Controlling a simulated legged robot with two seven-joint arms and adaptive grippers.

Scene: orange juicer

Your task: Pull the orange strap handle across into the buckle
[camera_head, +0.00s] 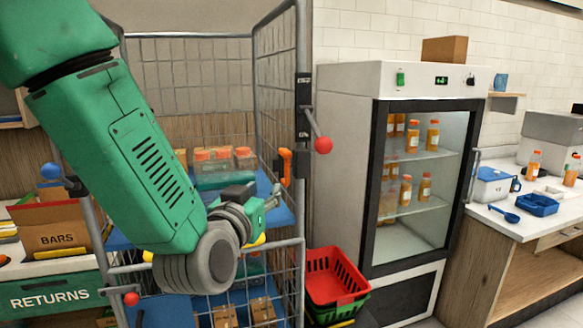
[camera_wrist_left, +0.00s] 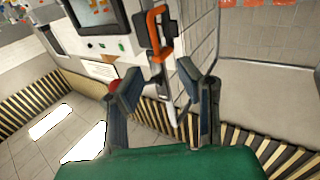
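The orange strap handle (camera_head: 286,167) hangs at the right front post of the wire cage trolley in the head view. It also shows in the left wrist view (camera_wrist_left: 155,30), beyond my fingers, with a black part beside it and a pale strip running down. My left gripper (camera_head: 268,202) is just left of and below the handle in the head view. In the left wrist view its two fingers (camera_wrist_left: 164,88) are spread apart, with no object visibly clamped between them. I cannot clearly make out the buckle. My right gripper is not in view.
The cage trolley (camera_head: 300,55) has a black latch plate (camera_head: 303,105) and a red-knobbed lever (camera_head: 322,144) on its right post. Red and green baskets (camera_head: 335,280) stand at its lower right. A glass-door fridge (camera_head: 345,140) stands to the right, then a counter (camera_head: 480,215).

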